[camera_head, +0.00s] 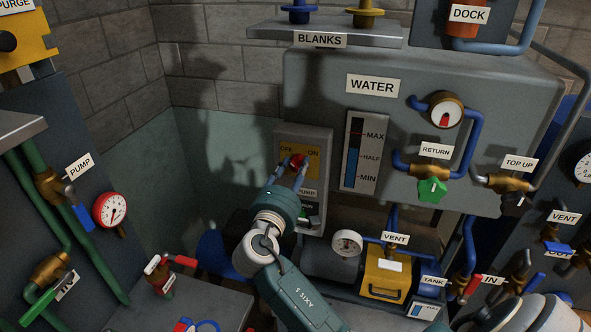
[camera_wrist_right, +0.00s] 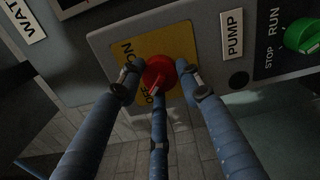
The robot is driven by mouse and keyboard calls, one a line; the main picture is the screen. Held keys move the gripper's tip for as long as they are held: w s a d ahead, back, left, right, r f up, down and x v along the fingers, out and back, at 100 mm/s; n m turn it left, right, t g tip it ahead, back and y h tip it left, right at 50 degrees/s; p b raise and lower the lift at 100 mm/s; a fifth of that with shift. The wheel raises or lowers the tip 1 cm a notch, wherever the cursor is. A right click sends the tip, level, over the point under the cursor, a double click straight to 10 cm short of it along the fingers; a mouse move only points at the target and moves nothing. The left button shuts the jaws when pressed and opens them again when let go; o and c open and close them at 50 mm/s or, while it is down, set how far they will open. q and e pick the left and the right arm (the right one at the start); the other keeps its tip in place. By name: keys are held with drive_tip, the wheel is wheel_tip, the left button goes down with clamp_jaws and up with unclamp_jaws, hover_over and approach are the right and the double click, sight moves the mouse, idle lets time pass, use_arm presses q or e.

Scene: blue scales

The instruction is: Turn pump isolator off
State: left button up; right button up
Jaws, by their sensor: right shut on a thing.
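The pump isolator is a red rotary knob (camera_head: 296,160) on a yellow plate (camera_head: 289,149) marked OFF on the left and ON on the right. The plate is on a grey box labelled PUMP. My right gripper (camera_head: 292,168) reaches it from below and is shut on the knob. In the right wrist view the red knob (camera_wrist_right: 160,73) sits between the blue fingers of my gripper (camera_wrist_right: 160,80), one on each side and one below. The fingers partly hide the knob, and I cannot tell which mark it points to. My left gripper is not in view.
A green RUN/STOP knob (camera_wrist_right: 302,34) is beside the PUMP label on the same box. The WATER level gauge (camera_head: 365,151) is close to the right.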

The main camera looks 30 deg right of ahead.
drive_tip(key=o, duration=1.1)
drive_tip(key=shift+o, duration=0.2)
drive_tip(key=shift+s+a+f, duration=0.1)
drive_tip(key=shift+s+a, duration=0.05)
drive_tip(key=shift+a, duration=0.1)
drive_tip(key=v, duration=1.1)
drive_tip(key=shift+a, duration=0.25)
drive_tip(key=shift+s, duration=0.1)
